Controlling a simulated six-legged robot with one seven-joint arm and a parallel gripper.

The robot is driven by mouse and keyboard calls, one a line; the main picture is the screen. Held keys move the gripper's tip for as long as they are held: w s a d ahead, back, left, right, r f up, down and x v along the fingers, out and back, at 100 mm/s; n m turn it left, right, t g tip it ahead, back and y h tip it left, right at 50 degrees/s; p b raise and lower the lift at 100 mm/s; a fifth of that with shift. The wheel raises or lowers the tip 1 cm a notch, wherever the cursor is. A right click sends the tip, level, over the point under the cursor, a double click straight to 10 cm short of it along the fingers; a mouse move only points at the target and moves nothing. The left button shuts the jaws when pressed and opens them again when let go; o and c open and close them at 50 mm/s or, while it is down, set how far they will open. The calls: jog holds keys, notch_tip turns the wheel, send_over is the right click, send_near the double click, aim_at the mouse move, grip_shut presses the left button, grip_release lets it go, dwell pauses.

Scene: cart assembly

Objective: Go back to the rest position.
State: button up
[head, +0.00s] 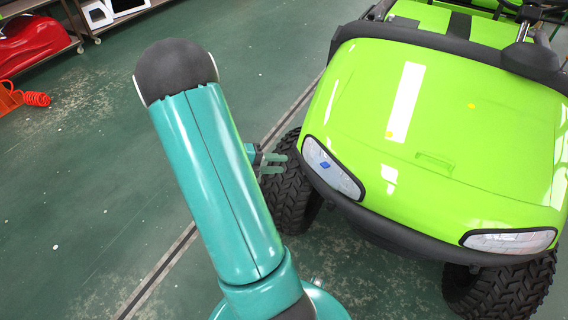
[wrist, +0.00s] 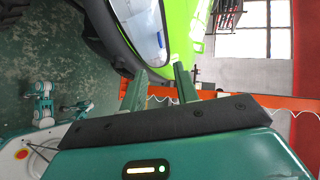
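My gripper (head: 276,164) shows in the head view just right of my teal arm link, beside the front of the green cart. Its two fingers point right, toward the near headlight, with a gap between them. In the wrist view the fingers of my gripper (wrist: 160,82) stand apart with nothing held between them. My arm link hides most of the wrist in the head view. No rest position is marked in view.
The green cart (head: 460,110) fills the right side. Its headlight (head: 330,168) and front tire (head: 290,200) are close to my gripper; the headlight (wrist: 150,30) is also near in the wrist view. Green floor (head: 80,200) is clear at left. A shelf (head: 60,55) stands far left.

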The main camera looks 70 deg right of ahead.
dwell(0.4)
jog(key=w+a+r+m+t+y, duration=0.2)
jog(key=w+a+r+m+t, duration=0.3)
jog(key=a+m, duration=0.4)
jog(key=w+a+r+m+t+y, duration=0.25)
jog(key=a+r+m, duration=0.4)
jog(key=a, duration=0.35)
jog(key=a+r+m+t+y, duration=0.2)
jog(key=a+r+m+t, duration=0.2)
jog(key=a, duration=0.6)
jog(key=a+r+m+t+y, duration=0.2)
jog(key=a+r+m+t, duration=0.3)
jog(key=a, duration=0.5)
jog(key=shift+w+a+r+m, duration=0.35)
jog(key=shift+r+m, duration=0.55)
jog(key=shift+m, duration=0.15)
jog(key=shift+a+t, duration=0.15)
jog(key=shift+t, duration=0.1)
